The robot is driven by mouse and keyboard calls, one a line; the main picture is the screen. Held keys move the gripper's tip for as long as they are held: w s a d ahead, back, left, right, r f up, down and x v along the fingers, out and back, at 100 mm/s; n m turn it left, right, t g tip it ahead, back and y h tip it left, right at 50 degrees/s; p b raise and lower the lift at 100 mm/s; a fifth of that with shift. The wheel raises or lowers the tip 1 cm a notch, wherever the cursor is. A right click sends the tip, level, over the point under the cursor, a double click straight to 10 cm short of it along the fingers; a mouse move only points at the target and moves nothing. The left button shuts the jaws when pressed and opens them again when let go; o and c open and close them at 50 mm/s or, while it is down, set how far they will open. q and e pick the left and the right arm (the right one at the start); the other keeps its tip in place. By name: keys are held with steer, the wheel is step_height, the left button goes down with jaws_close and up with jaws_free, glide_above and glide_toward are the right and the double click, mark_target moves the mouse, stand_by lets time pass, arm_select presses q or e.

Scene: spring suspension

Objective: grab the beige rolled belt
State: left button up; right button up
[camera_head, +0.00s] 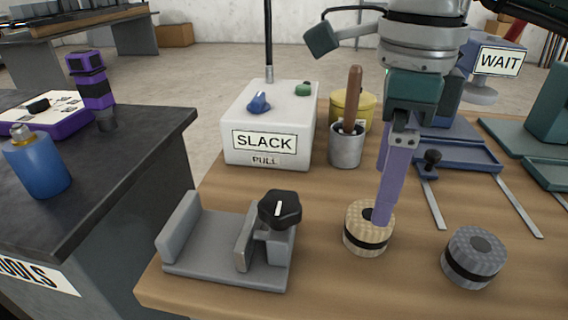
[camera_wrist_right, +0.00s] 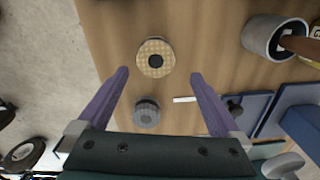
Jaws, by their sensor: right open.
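The beige rolled belt (camera_head: 357,236), a short checkered roll with a dark band around it, stands on the wooden table in the head view. It also shows in the right wrist view (camera_wrist_right: 148,67), just beyond the fingertips and between their lines. My right gripper (camera_head: 384,212) points down with its purple fingers at the belt, overlapping its right upper part in the head view. In the wrist view the right gripper (camera_wrist_right: 160,74) is open with nothing between its fingers. Whether a finger touches the belt I cannot tell. My left gripper is not in view.
A grey rolled belt (camera_head: 474,259) stands to the right of the beige one. A grey vise with a black knob (camera_head: 226,262) is to the left. Behind are the white SLACK box (camera_head: 240,107), a metal cup (camera_head: 345,153) with a brown handle, and blue trays (camera_head: 455,156).

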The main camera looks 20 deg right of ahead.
mark_target(369, 220)
steer(key=f, duration=0.7)
steer(key=shift+a+b, duration=0.35)
steer(key=shift+a, duration=0.05)
steer(key=shift+c, duration=0.4)
steer(key=c, duration=1.3)
steer(key=shift+r, duration=0.1)
